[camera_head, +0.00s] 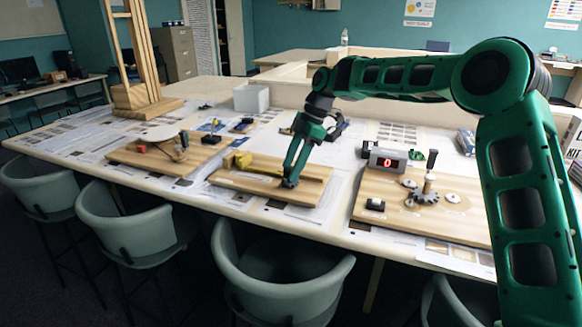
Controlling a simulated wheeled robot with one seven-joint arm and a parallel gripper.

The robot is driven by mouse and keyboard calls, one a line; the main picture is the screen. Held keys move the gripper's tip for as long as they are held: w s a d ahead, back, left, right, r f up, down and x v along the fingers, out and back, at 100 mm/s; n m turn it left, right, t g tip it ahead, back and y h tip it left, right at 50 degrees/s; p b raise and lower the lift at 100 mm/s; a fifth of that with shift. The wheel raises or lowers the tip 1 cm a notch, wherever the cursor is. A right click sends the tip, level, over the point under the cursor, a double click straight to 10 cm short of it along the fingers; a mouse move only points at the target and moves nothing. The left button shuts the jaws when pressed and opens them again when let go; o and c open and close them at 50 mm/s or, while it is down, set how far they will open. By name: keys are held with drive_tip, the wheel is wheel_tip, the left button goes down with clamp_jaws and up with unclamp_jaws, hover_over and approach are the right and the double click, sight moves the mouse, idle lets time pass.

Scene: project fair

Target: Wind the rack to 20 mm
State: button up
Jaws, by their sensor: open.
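The right wooden board (370,218) carries a dark toothed gear (425,197) with an upright light post (428,182). A grey box with a red display (388,161) reading 0 stands at its back. A black-topped upright handle (432,160) stands right of the box. I cannot clearly make out the rack. My green gripper (290,182) points down at the middle board (255,187), left of the gear board and apart from the gear. It is open; I see nothing held, though its fingertips are small here.
A yellow block (243,161) sits on the middle board. A left board (150,165) carries a white disc and a red block. A white box (251,98) stands behind. Papers cover the table; chairs (270,270) line its front edge. A tall wooden frame (140,60) stands at back left.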

drive_tip(key=c, duration=1)
drive_tip(key=shift+a, duration=0.15)
drive_tip(key=shift+c, duration=0.2)
drive_tip(key=shift+r, duration=0.1)
